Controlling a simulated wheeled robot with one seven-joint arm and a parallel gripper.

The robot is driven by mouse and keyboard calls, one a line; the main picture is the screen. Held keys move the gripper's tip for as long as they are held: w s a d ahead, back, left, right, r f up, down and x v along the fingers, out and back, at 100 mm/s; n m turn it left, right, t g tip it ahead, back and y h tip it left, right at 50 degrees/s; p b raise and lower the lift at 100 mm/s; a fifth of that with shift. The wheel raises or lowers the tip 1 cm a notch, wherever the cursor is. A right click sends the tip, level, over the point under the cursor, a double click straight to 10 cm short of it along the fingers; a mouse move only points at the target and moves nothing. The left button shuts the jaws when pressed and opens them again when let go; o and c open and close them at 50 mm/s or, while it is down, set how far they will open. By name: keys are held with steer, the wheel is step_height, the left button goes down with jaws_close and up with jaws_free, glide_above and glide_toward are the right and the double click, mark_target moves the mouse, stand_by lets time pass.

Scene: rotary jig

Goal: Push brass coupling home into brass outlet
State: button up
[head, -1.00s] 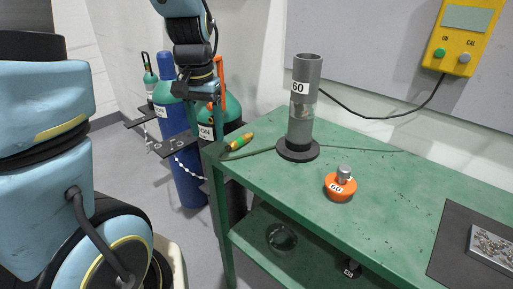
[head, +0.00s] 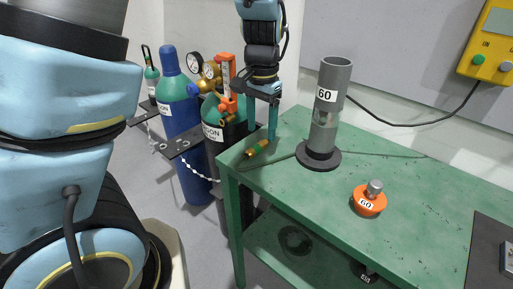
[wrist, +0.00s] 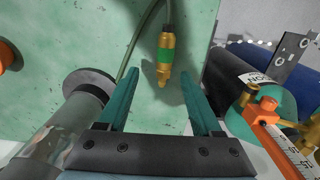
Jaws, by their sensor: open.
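The brass coupling (head: 257,149) has a green band and sits on the end of a green hose, lying near the left corner of the green table. It also shows in the wrist view (wrist: 165,55), its tip pointing back between my fingers. My gripper (head: 261,134) points down over the coupling. In the wrist view my gripper (wrist: 160,75) is open, one finger on each side of the coupling's tip, with gaps on both sides. A brass fitting, seemingly the brass outlet (head: 226,119), is below the orange flowmeter (head: 227,82) on the green-topped cylinder, left of my gripper.
A grey tube (head: 333,85) marked 60 stands on a dark round base (head: 318,157) right of the coupling. An orange weight (head: 368,202) lies farther right. A blue cylinder (head: 180,115) and a bracket (head: 190,143) with chain stand left of the table (head: 300,215).

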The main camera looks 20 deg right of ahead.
mark_target(257, 144)
steer(key=f, duration=0.3)
steer(key=a+f+p, duration=0.1)
steer(key=f, duration=0.1)
steer(key=shift+w+f, duration=0.1)
steer(key=shift+w, duration=0.1)
jaws_close()
stand_by(0.3)
